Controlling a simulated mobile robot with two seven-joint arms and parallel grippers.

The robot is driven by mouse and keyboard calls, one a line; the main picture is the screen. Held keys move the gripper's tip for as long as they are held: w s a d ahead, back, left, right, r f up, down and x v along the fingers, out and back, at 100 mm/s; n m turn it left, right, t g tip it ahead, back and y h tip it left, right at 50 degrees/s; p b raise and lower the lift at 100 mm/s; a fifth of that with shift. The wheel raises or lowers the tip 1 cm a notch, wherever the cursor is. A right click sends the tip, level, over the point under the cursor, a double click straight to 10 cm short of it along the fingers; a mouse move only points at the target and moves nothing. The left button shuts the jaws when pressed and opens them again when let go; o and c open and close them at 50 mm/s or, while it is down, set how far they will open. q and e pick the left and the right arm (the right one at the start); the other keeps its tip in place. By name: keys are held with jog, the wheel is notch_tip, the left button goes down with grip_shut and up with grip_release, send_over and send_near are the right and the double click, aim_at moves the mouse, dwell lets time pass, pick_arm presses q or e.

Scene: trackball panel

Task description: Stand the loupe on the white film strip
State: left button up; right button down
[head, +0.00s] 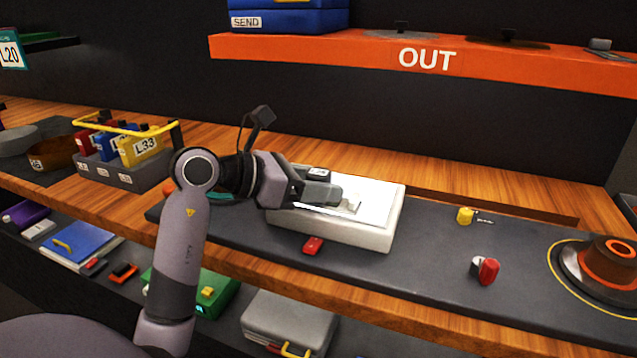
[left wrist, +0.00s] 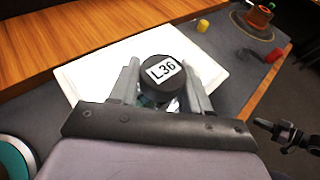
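The loupe (left wrist: 162,80) has a round dark cap with a white L36 label, and a clear part shows below it in the left wrist view. My left gripper's fingers, also in the left wrist view (left wrist: 161,85), sit on both sides of the loupe with no clear gap. Both are over a white light box (head: 385,200). I cannot tell whether the loupe touches the surface. I cannot make out the white film strip against the white top. A dark jointed thing at the wrist view's right may be my right gripper (left wrist: 283,134).
A red block (head: 313,245) lies before the light box. A yellow piece (head: 466,216), a red and grey piece (head: 486,269) and a large orange-topped trackball unit (head: 610,262) are to the right. A rack with coloured labelled blocks (head: 120,170) stands left. An orange OUT shelf (head: 500,65) is above.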

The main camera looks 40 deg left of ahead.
pick_arm(q)
jog(key=o, duration=0.4)
jog(key=shift+c, duration=0.2)
jog(key=shift+r, duration=0.15)
jog(key=shift+s+a+r, duration=0.1)
jog(key=v, duration=1.1)
jog(key=shift+s+b, duration=0.25)
jog(key=shift+b, duration=0.15)
jog(key=shift+a, duration=0.2)
